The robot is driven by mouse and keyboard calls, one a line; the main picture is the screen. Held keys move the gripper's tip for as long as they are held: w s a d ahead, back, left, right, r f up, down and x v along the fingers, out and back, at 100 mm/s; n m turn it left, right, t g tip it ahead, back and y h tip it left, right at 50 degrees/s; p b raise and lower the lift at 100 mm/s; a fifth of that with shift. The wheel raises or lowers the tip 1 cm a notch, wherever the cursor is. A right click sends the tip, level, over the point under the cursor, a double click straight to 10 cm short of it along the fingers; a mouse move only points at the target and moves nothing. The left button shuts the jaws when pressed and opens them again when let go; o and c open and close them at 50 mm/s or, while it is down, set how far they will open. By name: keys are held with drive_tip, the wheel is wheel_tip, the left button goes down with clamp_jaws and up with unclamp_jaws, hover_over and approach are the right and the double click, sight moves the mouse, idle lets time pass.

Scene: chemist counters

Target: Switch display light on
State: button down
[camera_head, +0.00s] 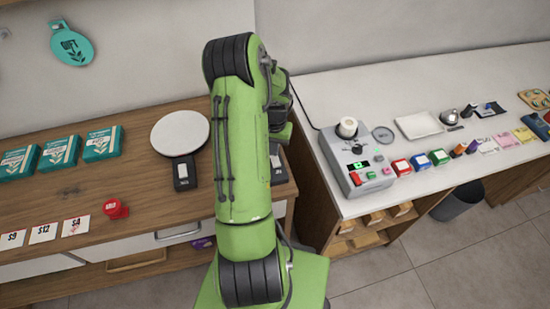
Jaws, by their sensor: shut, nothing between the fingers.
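I cannot tell for sure which thing is the display light or its switch. A grey machine (357,158) with small green-lit spots, a red key and a white cup-like top stands at the left end of the white counter. A round white plate (180,132) with a black box (184,172) in front lies on the wooden counter. A dark device (278,170) with a pale label shows partly beside my arm, mostly hidden. My green arm fills the middle of the view. My gripper's fingers are hidden behind it.
Teal boxes (60,152), a red knob-like object (115,208) and price cards (42,233) are on the wooden counter. The white counter (340,90) holds a pale tray (418,124) and several small coloured items. A dark bin (457,202) stands below. A teal tag (72,45) hangs on the wall.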

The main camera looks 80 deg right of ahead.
wheel_tip(320, 180, up, 5)
drive_tip(key=p, duration=0.2)
drive_tip(key=shift+r+p, duration=0.1)
drive_tip(key=shift+p, duration=0.3)
idle(0.3)
